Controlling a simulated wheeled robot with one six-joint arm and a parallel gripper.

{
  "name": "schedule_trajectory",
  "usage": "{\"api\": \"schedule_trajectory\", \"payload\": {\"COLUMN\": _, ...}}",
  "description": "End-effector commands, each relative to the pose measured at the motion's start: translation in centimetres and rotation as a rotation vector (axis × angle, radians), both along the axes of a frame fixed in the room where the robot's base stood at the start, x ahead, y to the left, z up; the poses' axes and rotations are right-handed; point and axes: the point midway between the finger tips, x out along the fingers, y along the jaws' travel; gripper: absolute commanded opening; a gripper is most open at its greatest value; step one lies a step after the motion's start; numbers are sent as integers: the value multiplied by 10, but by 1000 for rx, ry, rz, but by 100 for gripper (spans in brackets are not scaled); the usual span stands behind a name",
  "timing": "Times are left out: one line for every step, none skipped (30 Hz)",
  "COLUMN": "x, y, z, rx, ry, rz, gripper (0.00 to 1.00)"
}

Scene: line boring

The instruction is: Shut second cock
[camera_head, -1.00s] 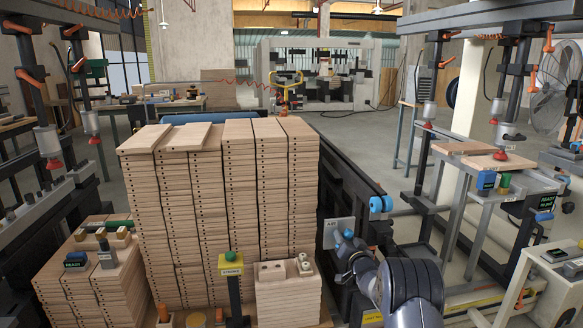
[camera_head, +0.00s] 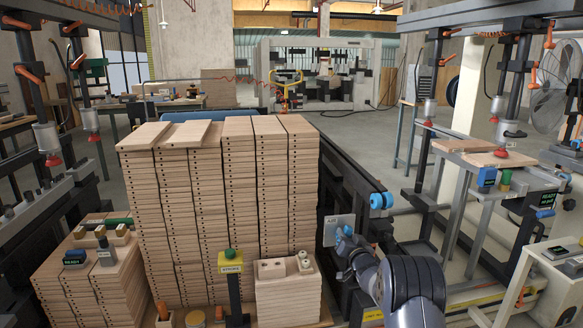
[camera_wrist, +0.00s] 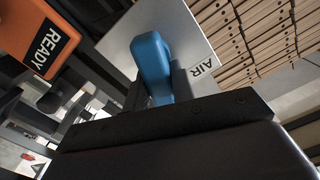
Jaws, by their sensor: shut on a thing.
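A blue lever handle (camera_wrist: 152,62) stands in front of a grey plate marked AIR (camera_wrist: 190,35) in the wrist view. My gripper (camera_wrist: 159,88) is shut on this blue handle, with a dark finger on each side of it. The lower end of the handle and its pivot are hidden by my gripper. In the head view my gripper (camera_head: 346,245) is at the AIR plate (camera_head: 330,228), right of the tall board stacks. A little of the blue handle (camera_head: 340,238) shows there. I cannot tell from the markings which cock this is.
Tall stacks of drilled boards (camera_head: 220,200) stand close on the left. Two blue round knobs (camera_head: 381,201) stick out above and right of my gripper. An orange READY sign (camera_wrist: 45,42) is at the left in the wrist view. A STROKE post (camera_head: 231,268) stands in front.

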Motion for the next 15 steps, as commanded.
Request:
{"api": "schedule_trajectory", "payload": {"x": 0, "y": 1, "z": -6, "rx": -23, "ry": -1, "rz": 0, "gripper": 0}}
{"api": "schedule_trajectory", "payload": {"x": -1, "y": 1, "z": -6, "rx": -38, "ry": -3, "rz": 0, "gripper": 0}}
{"api": "schedule_trajectory", "payload": {"x": -1, "y": 2, "z": -5, "rx": -57, "ry": -7, "rz": 0, "gripper": 0}}
{"api": "schedule_trajectory", "payload": {"x": -1, "y": 2, "z": -5, "rx": -71, "ry": -10, "rz": 1, "gripper": 0}}
{"api": "schedule_trajectory", "payload": {"x": -1, "y": 2, "z": -5, "rx": -84, "ry": -13, "rz": 1, "gripper": 0}}
{"api": "schedule_trajectory", "payload": {"x": -1, "y": 2, "z": -4, "rx": -99, "ry": -14, "rz": 1, "gripper": 0}}
{"api": "schedule_trajectory", "payload": {"x": -1, "y": 3, "z": -4, "rx": -110, "ry": -16, "rz": 0, "gripper": 0}}
{"api": "schedule_trajectory", "payload": {"x": -1, "y": 3, "z": -4, "rx": -118, "ry": -17, "rz": 0, "gripper": 0}}
{"api": "schedule_trajectory", "payload": {"x": -1, "y": 3, "z": -4, "rx": -125, "ry": -18, "rz": 0, "gripper": 0}}
{"api": "schedule_trajectory", "payload": {"x": -1, "y": 3, "z": -3, "rx": -129, "ry": -17, "rz": 1, "gripper": 0}}
{"api": "schedule_trajectory", "payload": {"x": -1, "y": 3, "z": -3, "rx": -132, "ry": -17, "rz": 0, "gripper": 0}}
{"api": "schedule_trajectory", "payload": {"x": -1, "y": 3, "z": -3, "rx": -134, "ry": -18, "rz": 0, "gripper": 0}}
{"api": "schedule_trajectory", "payload": {"x": -1, "y": 3, "z": -3, "rx": -135, "ry": -18, "rz": 0, "gripper": 0}}
{"api": "schedule_trajectory", "payload": {"x": -1, "y": 3, "z": -3, "rx": -135, "ry": -17, "rz": 0, "gripper": 0}}
{"api": "schedule_trajectory", "payload": {"x": -1, "y": 3, "z": -3, "rx": -134, "ry": -17, "rz": 0, "gripper": 0}}
